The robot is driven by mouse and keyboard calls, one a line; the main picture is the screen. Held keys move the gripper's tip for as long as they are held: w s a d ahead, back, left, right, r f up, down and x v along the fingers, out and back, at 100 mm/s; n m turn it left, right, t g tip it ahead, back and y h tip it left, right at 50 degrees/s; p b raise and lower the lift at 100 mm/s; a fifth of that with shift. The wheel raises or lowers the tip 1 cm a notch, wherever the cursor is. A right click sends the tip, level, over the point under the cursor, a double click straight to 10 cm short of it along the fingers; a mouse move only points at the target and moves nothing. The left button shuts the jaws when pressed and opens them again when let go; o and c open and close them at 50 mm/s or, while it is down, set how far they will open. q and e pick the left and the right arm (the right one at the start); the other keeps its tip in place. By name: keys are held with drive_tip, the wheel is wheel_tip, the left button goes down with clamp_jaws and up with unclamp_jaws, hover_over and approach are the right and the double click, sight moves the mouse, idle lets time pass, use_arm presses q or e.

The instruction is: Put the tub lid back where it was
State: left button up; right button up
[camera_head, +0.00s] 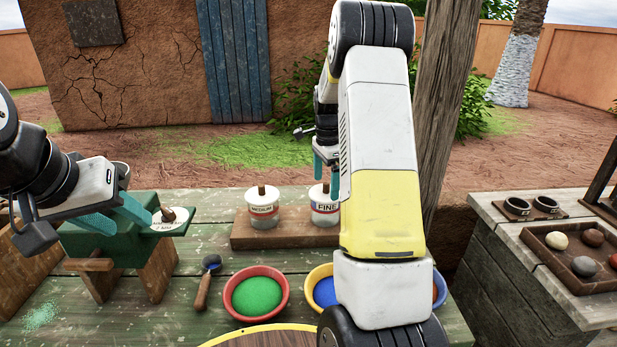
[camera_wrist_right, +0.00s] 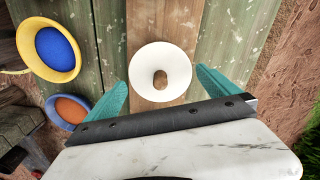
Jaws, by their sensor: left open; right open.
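A white tub marked FINE (camera_head: 325,211) stands on a wooden board (camera_head: 285,240). Its white lid with a wooden knob (camera_wrist_right: 178,62) appears seated on top. A tub marked MEDIUM (camera_head: 263,213) stands to its left, also lidded with a knob. My right gripper (camera_head: 327,182) is open over the FINE tub. In the right wrist view its fingers stand apart on either side of the lid, holding nothing. My left gripper (camera_head: 117,214) is open and empty beside a green box (camera_head: 90,245).
A red bowl of green powder (camera_head: 257,296), a yellow-rimmed bowl of blue powder (camera_wrist_right: 52,48) and a blue bowl of orange powder (camera_wrist_right: 70,108) line the near bench. A scoop (camera_head: 205,284) lies left of them. A stone tray (camera_head: 570,250) sits right. My right arm hides the bench's middle.

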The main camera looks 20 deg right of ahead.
sight(326, 183)
wheel_tip(326, 183, up, 13)
drive_tip(key=s+a+r+n+t, duration=0.2)
drive_tip(key=s+a+r+n, duration=0.35)
drive_tip(key=s, duration=0.25)
drive_tip(key=s+a+n+t, duration=0.1)
drive_tip(key=s+a+n, duration=0.2)
drive_tip(key=s, duration=0.4)
drive_tip(key=s+a+n+t+y, duration=0.1)
drive_tip(key=s+a+n, duration=0.2)
drive_tip(key=s+n, duration=0.2)
drive_tip(key=s+a+n+t+y, duration=0.1)
drive_tip(key=s+a+n, duration=0.3)
drive_tip(key=s, duration=0.5)
drive_tip(key=shift+s+f+t, duration=0.15)
drive_tip(key=shift+f+t, duration=0.1)
drive_tip(key=shift+t, duration=0.35)
drive_tip(key=shift+n, duration=0.25)
